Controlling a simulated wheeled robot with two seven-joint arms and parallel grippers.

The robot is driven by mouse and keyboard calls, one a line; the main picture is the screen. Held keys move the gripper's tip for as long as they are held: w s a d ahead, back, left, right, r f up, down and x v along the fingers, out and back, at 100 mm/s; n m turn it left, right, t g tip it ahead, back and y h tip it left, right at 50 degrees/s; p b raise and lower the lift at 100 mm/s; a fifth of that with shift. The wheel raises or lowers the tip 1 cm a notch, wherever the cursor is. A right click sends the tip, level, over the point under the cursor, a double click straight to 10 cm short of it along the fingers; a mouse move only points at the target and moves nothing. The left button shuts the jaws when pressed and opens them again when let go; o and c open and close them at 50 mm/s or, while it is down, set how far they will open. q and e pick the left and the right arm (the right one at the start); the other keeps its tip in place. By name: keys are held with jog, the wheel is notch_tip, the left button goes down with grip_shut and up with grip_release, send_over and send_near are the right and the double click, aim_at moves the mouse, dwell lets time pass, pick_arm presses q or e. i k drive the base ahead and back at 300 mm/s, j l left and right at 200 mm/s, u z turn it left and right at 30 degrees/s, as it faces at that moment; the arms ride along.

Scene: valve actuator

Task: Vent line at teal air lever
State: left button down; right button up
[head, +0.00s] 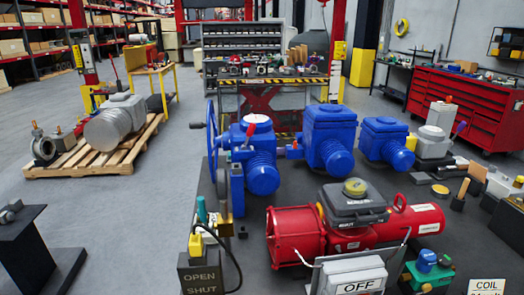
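A small upright teal handle (201,209), likely the teal air lever, stands at the left front edge of the dark bench (243,262). A pale tagged fitting sits just below it, too small to make out. In front of it is a dark box marked OPEN and SHUT (201,275), with a yellow part (195,246) on top and a black cable curving off to the right. A red actuator (294,234) with a black top housing (352,206) lies to the right of the teal handle. Neither of my grippers shows in the head view.
Blue actuators (328,137) and a blue handwheel (212,140) stand behind on the bench. A white OFF box (351,277) and a green-and-blue unit (428,268) are at the front. A black stand (27,243) is at left. Floor between it and the bench is clear.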

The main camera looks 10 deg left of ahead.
aim_at(201, 199)
jog(key=k, duration=0.3)
jog(key=k+l+z, duration=0.1)
jog(key=k+z, duration=0.35)
jog(key=k+l+z, duration=0.25)
jog(key=k+z, duration=0.2)
jog(key=j+z, duration=0.35)
jog(key=j, duration=0.25)
jog(key=j+z, duration=0.4)
jog(key=j, duration=0.25)
jog(key=j+z, duration=0.35)
jog(key=j, duration=0.3)
jog(key=k+j, duration=0.1)
jog(key=j, duration=0.4)
jog(key=k+j, duration=0.1)
jog(key=j, duration=0.4)
jog(key=k+j, duration=0.1)
jog(key=j, duration=0.95)
jog(key=k+j, duration=0.15)
jog(key=j, duration=0.35)
jog(key=k+j, duration=0.1)
jog(key=j, duration=0.4)
jog(key=k+j, duration=0.1)
jog(key=j, duration=0.4)
jog(key=k+j, duration=0.1)
jog(key=j, duration=0.4)
